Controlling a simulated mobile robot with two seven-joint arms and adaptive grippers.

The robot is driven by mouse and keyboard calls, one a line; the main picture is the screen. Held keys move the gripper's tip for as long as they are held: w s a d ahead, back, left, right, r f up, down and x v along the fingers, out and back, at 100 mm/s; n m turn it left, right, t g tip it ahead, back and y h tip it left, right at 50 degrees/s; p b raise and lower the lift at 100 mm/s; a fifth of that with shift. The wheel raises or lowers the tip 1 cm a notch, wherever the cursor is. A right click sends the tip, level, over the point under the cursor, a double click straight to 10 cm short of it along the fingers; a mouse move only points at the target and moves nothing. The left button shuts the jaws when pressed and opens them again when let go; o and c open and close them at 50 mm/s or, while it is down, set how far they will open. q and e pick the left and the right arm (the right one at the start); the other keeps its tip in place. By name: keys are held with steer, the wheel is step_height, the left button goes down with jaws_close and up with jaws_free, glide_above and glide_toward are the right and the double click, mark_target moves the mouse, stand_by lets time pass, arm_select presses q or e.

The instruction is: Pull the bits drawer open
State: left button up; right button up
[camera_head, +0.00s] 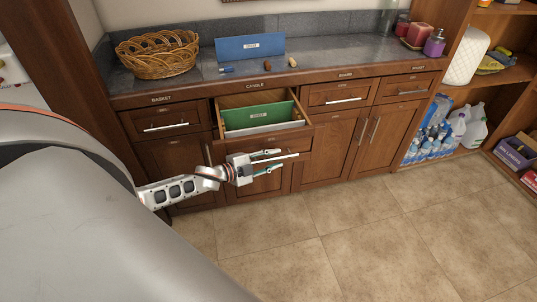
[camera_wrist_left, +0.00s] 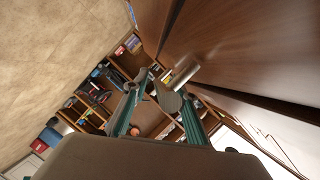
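No label that I can read says bits. A drawer (camera_head: 290,127) under the CANDLE label stands pulled out, with a green divider or folder (camera_head: 250,117) inside. Below it is a lower front (camera_head: 290,174), partly hidden by my left gripper (camera_head: 272,161). My left gripper is in front of this lower front with its fingers apart. A silver bar handle (camera_head: 285,158) shows between the fingers in the head view. In the left wrist view, the handle (camera_wrist_left: 186,71) shows close to the tips of the left gripper (camera_wrist_left: 152,86); I cannot tell if they touch. My right gripper is not in view.
Closed drawers are at left (camera_head: 166,121) and right (camera_head: 338,95). Bottles (camera_head: 430,140) and jugs stand at the right. The tiled floor (camera_head: 370,240) is clear.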

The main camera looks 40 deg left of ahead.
arm_select(q)
steer(key=v, duration=1.2)
steer(key=shift+d, duration=0.1)
steer(key=s+d+f+n+g+y, duration=0.1)
steer(key=s+d+f+n, duration=0.2)
steer(key=d, duration=0.5)
steer(key=s+d+f+n+g+y, duration=0.1)
steer(key=s+d+f+n, duration=0.2)
steer(key=s+d, duration=0.4)
steer(key=s+d+f+n+g+y, duration=0.1)
steer(key=s+d+f+n, duration=0.3)
steer(key=d, duration=0.5)
steer(key=shift+s+n+g, duration=0.3)
steer(key=shift+s+n, duration=0.45)
steer(key=shift+n, duration=0.05)
steer(key=shift+a+f, duration=0.1)
steer(key=shift+f, duration=0.05)
